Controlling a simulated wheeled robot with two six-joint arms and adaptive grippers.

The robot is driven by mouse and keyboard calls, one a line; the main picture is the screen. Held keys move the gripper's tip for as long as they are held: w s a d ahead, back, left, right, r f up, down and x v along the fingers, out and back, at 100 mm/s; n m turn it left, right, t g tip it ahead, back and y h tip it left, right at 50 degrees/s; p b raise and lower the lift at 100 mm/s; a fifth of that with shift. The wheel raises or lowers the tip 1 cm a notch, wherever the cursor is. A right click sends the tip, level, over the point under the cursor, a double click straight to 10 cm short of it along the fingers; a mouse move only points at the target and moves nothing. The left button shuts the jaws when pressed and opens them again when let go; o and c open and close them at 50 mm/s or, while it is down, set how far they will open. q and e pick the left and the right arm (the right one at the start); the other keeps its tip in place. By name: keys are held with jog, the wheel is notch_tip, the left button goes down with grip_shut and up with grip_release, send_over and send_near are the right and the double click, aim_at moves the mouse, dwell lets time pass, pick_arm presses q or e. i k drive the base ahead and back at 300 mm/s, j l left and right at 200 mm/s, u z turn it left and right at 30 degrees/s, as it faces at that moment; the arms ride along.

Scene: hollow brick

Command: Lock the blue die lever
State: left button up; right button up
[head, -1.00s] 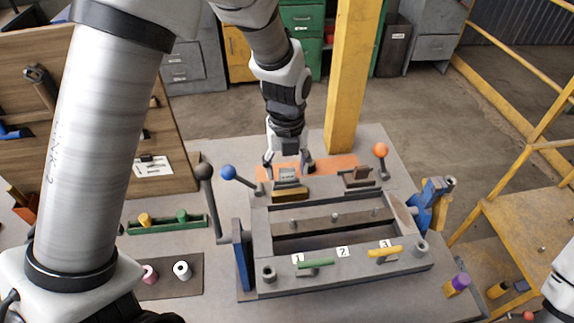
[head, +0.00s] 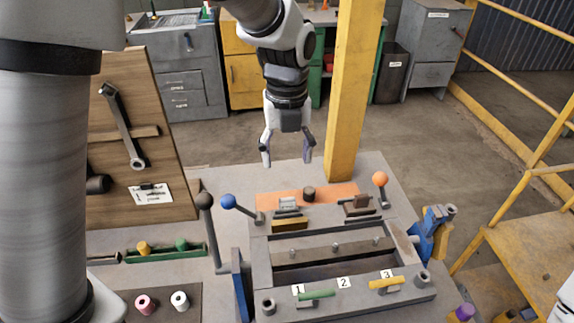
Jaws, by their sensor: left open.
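The blue die lever has a round blue knob (head: 228,201) on a thin dark arm. It leans up and left from its pivot at the back left of the grey press frame (head: 260,270). My left gripper (head: 286,161) is open and empty, pointing down. It appears above and behind the lever, to the right of the knob and apart from it. My right gripper is out of view.
A taller dark lever (head: 205,201) stands just left of the blue knob. An orange-knobbed lever (head: 380,178) stands at the back right. A dark cylinder (head: 309,194) sits on the orange plate (head: 340,189). A yellow post (head: 350,90) rises behind.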

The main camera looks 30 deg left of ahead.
aim_at(228, 202)
jog(key=k, duration=1)
